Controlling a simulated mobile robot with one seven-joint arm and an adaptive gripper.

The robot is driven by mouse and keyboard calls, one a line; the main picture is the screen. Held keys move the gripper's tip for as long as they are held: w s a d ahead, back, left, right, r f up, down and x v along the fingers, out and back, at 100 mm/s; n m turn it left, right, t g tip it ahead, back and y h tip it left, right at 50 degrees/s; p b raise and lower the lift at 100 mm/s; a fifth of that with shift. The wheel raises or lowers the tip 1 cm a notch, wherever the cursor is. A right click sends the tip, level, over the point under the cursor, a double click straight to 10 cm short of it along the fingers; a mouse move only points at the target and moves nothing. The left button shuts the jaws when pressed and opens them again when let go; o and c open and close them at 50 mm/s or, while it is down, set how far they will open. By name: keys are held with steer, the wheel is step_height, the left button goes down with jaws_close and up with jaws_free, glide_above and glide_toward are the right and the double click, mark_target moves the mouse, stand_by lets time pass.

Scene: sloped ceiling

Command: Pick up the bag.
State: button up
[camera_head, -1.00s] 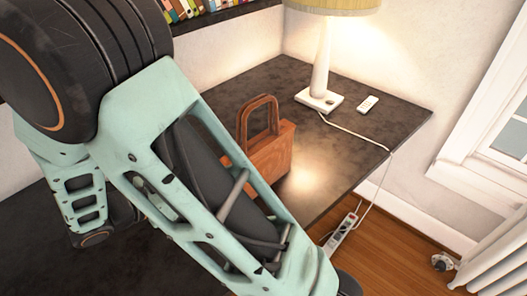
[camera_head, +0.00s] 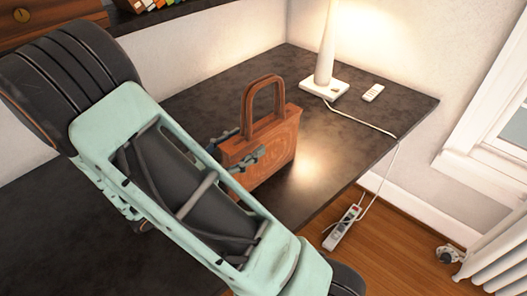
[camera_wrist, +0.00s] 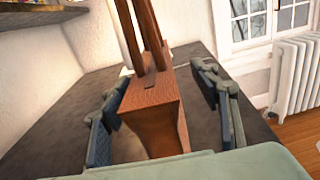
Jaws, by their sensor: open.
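The bag (camera_head: 271,150) is a reddish-brown, wood-like handbag with a tall looped handle. It stands upright on the dark table. My gripper (camera_head: 238,148) is at the bag's left end in the head view, partly hidden by my arm. In the wrist view the bag (camera_wrist: 152,98) stands between the two fingers of my gripper (camera_wrist: 161,80). The fingers are open, one on each side. A gap shows between the right finger and the bag; the left finger is close to it, and I cannot tell if it touches.
The dark table (camera_head: 400,108) has free room right of the bag. A lamp (camera_head: 325,85) and a white remote (camera_head: 373,93) stand behind it, with a cord running over the table edge. A power strip (camera_head: 343,228) is on the floor. A radiator (camera_wrist: 301,75) stands at right.

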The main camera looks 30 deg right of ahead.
mark_target(257, 131)
steer(key=x, duration=0.5)
steer(key=shift+w, duration=0.35)
steer(key=shift+c, duration=0.6)
jaws_close()
steer(key=shift+r, duration=0.15)
